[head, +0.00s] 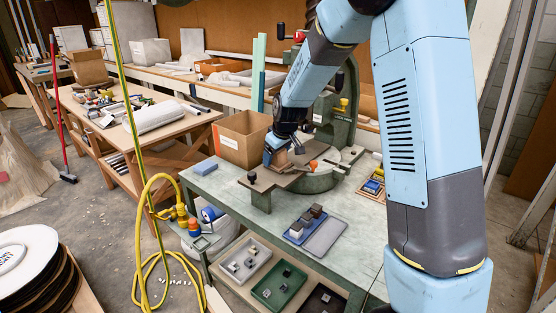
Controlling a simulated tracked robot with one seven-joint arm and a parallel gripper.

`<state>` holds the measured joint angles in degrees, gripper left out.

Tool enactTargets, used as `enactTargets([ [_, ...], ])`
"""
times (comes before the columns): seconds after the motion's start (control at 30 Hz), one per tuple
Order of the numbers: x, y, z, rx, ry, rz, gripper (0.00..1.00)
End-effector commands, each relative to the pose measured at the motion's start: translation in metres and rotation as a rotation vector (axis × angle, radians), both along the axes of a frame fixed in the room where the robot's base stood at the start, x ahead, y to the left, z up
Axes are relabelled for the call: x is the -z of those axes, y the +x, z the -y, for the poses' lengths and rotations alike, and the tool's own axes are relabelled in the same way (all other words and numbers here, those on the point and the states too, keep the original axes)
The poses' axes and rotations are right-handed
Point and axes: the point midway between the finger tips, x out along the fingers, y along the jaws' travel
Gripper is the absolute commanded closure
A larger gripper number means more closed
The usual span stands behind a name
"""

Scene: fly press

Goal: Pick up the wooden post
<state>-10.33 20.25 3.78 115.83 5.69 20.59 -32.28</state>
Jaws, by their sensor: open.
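My gripper (275,160) is low over the brown board of the fly press, at the middle of the green bench. It is small in view and its fingers are partly hidden by my wrist; it is open. A small brown upright piece (281,158), which looks like the wooden post, stands right at the fingers. I cannot tell whether the fingers touch it or are around it. The fly press (340,125) has a green frame, partly hidden behind my arm. Its brown board (268,182) reaches left over the bench.
An open cardboard box (242,138) stands behind and left of my gripper. A blue block (205,167) lies on the bench (225,190) at left. A blue tray (297,232) with small blocks is in front, beside a grey tray (325,237). An orange knob (313,164) is right of my gripper.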

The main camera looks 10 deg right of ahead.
Motion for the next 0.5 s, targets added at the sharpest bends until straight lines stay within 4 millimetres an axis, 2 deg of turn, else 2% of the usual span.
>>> enactTargets([
  [0.07,-0.0001,0.0000,0.0002,0.000,0.000,0.000,0.24],
  [0.5,-0.0002,-0.0001,0.0007,0.001,0.000,0.000,0.67],
])
